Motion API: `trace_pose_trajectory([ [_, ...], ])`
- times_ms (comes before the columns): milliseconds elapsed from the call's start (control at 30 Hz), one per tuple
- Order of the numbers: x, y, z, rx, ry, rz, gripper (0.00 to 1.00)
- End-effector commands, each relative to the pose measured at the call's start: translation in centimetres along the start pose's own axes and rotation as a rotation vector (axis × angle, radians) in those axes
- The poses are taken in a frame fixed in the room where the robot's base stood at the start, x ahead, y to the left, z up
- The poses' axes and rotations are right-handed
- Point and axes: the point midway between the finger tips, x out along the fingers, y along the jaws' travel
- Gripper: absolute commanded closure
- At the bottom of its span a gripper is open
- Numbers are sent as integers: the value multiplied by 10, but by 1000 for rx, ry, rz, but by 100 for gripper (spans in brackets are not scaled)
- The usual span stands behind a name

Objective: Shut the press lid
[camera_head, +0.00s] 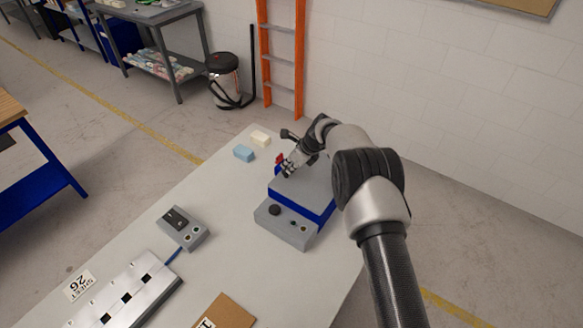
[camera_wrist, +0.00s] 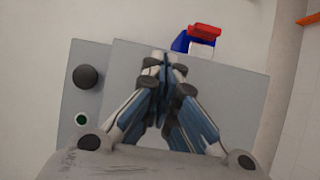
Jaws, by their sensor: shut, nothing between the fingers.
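The press (camera_head: 285,225) stands on the table, with a grey base carrying a black knob and a blue body. Its grey lid (camera_head: 308,187) lies about flat over the blue body; I cannot tell if it is fully down. A red handle (camera_head: 279,158) is at the lid's far left edge, and the red handle (camera_wrist: 206,30) with a blue bracket also shows in the wrist view. My gripper (camera_head: 287,171) is over the lid near the handle. In the wrist view, the fingertips of my gripper (camera_wrist: 164,60) are together and empty above the grey lid; contact is unclear.
A blue block (camera_head: 244,153) and a cream block (camera_head: 260,138) lie beyond the press. A grey control box (camera_head: 183,228), a slotted metal fixture (camera_head: 125,292) and a brown board (camera_head: 225,312) are on the table. An orange ladder (camera_head: 281,60) leans behind.

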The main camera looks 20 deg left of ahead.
Motion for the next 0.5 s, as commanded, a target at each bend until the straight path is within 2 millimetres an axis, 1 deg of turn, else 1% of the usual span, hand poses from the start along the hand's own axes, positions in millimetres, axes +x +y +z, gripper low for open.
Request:
trace_pose_trajectory([
  [33, 4, 1, -1, 0, 0, 0, 100],
  [100, 5, 1, -1, 0, 0, 1, 100],
  [500, 8, 3, -2, 0, 2, 3, 100],
])
